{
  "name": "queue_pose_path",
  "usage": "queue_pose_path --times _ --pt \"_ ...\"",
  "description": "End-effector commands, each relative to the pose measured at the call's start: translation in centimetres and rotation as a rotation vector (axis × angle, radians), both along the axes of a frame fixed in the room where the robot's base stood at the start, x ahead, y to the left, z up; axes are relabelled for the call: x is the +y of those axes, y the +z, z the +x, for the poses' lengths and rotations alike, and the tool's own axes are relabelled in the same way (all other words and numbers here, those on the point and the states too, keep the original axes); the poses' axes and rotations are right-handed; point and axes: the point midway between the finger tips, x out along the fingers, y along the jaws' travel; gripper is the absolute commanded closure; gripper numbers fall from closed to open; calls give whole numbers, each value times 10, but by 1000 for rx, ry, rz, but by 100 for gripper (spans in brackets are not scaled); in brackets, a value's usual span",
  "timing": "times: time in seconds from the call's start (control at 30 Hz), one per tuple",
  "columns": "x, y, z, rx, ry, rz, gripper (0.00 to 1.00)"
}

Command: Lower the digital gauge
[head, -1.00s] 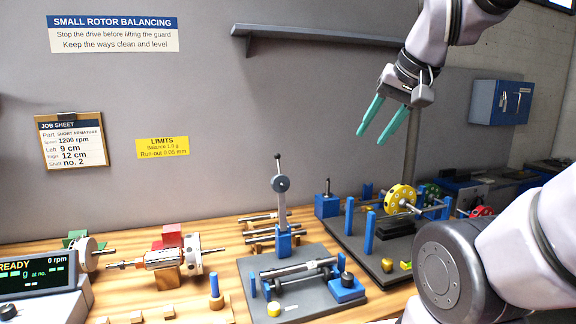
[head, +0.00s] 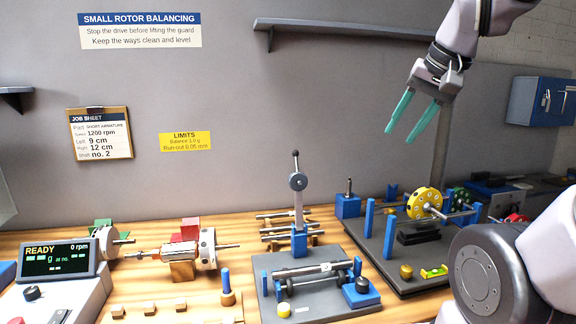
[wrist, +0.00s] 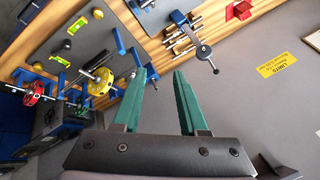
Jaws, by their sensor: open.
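The digital gauge appears to be the round grey dial (head: 298,182) on an upright arm with a black knob on top. The arm rises from a blue block at the back of a dark grey fixture plate (head: 318,308). Below it, a steel shaft (head: 305,270) lies across the fixture. The gauge arm also shows in the wrist view (wrist: 204,50), beyond the fingertips and to their right. My gripper (head: 400,136) is open and empty, high above the bench and to the right of the gauge. Its two green fingers also show in the wrist view (wrist: 160,75).
A stand with a yellow disc (head: 424,203) and blue posts is right of the fixture. An armature (head: 180,251) and a READY display (head: 57,258) are at left. A wall shelf (head: 340,29) is behind. The air between gripper and gauge looks clear.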

Motion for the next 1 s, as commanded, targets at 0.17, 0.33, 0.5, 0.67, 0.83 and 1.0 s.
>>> queue_pose_path --times 0.17,0.33,0.5,0.67,0.83,1.0 --pt "8 -2 13 83 -24 43 58" --pt "19 -6 30 199 -59 104 58" --pt "37 -15 58 381 -114 201 58" --pt "57 -25 87 568 -173 303 58" --pt "76 -39 120 772 -235 412 58" --pt "93 -55 153 977 -298 523 58"
